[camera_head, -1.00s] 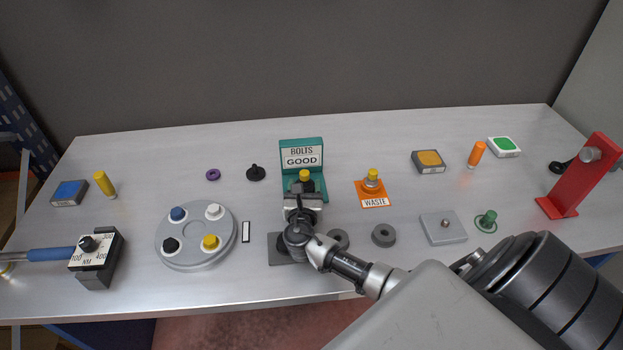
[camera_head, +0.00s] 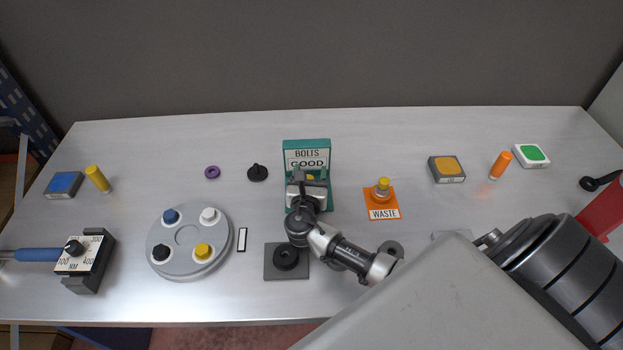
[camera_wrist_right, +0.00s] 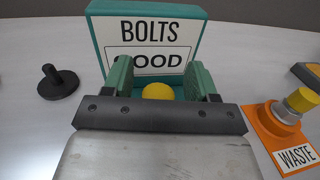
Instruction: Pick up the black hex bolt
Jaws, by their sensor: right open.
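The black hex bolt (camera_head: 161,252) stands in the front left of the round grey tray (camera_head: 187,268). Blue (camera_head: 171,216), white (camera_head: 208,215) and yellow (camera_head: 202,251) bolts stand in the same tray. My right gripper (camera_head: 309,174) is at the green BOLTS GOOD stand (camera_head: 306,146), far to the right of the black bolt. Its open fingers (camera_wrist_right: 160,72) are on either side of a yellow bolt head (camera_wrist_right: 157,91) in the right wrist view. Whether they touch it I cannot tell. My left gripper is not in view.
An orange WASTE plate (camera_head: 381,203) with a yellow-topped bolt stands right of my gripper. A black disc with a peg (camera_head: 257,173) and a purple ring (camera_head: 212,172) lie left of the stand. A torque gauge (camera_head: 83,262) is at the left.

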